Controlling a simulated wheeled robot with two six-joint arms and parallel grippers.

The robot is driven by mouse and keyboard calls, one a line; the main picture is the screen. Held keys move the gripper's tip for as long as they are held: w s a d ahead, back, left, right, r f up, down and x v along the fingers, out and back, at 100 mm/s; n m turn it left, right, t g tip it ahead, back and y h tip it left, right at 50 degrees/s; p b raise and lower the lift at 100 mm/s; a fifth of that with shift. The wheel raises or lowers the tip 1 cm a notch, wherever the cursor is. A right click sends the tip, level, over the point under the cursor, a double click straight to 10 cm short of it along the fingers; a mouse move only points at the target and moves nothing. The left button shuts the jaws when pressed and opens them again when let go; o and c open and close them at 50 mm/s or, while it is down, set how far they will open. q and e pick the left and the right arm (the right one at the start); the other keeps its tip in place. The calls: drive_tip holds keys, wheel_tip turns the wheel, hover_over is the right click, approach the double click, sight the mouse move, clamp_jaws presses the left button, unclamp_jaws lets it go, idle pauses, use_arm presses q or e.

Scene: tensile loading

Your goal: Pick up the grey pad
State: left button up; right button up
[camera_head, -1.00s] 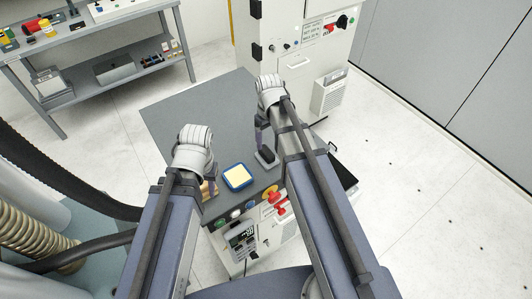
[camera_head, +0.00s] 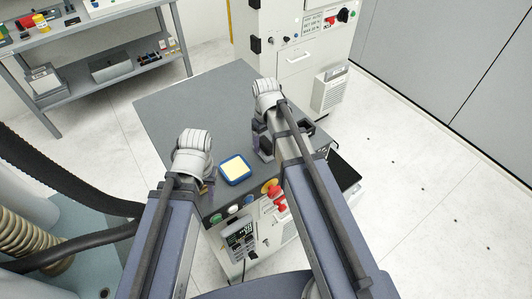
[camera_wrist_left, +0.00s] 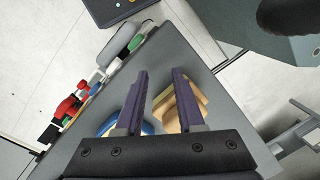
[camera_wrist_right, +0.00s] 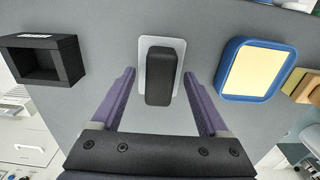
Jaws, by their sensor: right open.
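In the right wrist view a light grey plate (camera_wrist_right: 147,52) lies flat on the table with a dark grey upright block (camera_wrist_right: 165,75) on it; this looks like the grey pad. My right gripper (camera_wrist_right: 157,100) is open, with its purple fingers on either side of the block and apart from it. In the head view the right gripper (camera_head: 264,152) is low over the table's right part and mostly covers the pad. My left gripper (camera_wrist_left: 160,100) is open and empty above the front left of the table, over wooden blocks (camera_wrist_left: 188,108).
A blue tray (camera_head: 222,168) with a yellow face lies between the grippers. A black hollow box (camera_wrist_right: 75,62) stands beside the pad. Buttons and a red switch (camera_head: 280,200) line the front panel. The table's back (camera_head: 200,100) is clear.

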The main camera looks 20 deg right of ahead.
clamp_jaws()
idle(0.7)
